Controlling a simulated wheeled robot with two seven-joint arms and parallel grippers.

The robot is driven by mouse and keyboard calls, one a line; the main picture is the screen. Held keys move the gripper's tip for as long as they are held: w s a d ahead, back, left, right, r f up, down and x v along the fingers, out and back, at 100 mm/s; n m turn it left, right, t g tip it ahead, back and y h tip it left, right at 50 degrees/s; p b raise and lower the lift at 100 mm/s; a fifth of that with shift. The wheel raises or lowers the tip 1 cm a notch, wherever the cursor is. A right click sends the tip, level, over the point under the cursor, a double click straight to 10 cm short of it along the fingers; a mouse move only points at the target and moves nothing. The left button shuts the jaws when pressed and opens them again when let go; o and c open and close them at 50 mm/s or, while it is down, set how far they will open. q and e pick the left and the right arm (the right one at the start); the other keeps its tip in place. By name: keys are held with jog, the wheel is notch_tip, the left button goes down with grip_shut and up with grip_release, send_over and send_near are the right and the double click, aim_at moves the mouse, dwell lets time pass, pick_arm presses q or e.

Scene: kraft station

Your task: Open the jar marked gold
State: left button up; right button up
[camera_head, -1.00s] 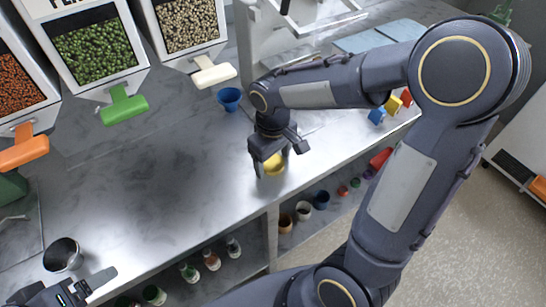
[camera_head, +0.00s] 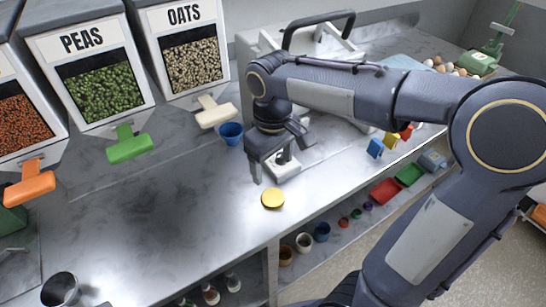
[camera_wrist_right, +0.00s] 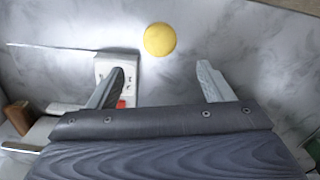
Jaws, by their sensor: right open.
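A round, gold-yellow disc (camera_head: 273,198) lies near the front edge of the counter. It also shows in the right wrist view (camera_wrist_right: 160,39). I see only its flat round top and cannot tell whether a jar body is beneath it. No marking is readable. My right gripper (camera_head: 273,168) is open and empty, apart from the disc and farther back over the counter. In the right wrist view its fingers (camera_wrist_right: 160,68) are spread wide, with the disc beyond the gap between them. My left gripper is out of view.
A small white device (camera_head: 283,170) stands behind the right fingers. The counter left of the disc is clear.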

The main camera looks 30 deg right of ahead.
jog(key=s+f+m+t+y, duration=0.1)
jog(key=s+m+t+y, duration=0.1)
jog(key=s, duration=0.5)
jog(key=s+a+f+m+t+y, duration=0.1)
jog(key=s+f+m+t, duration=0.1)
jog(key=s, duration=0.5)
jog(key=shift+s+m+t+y, duration=0.35)
jog(key=shift+m+t, duration=0.25)
jog(key=shift+t, duration=0.2)
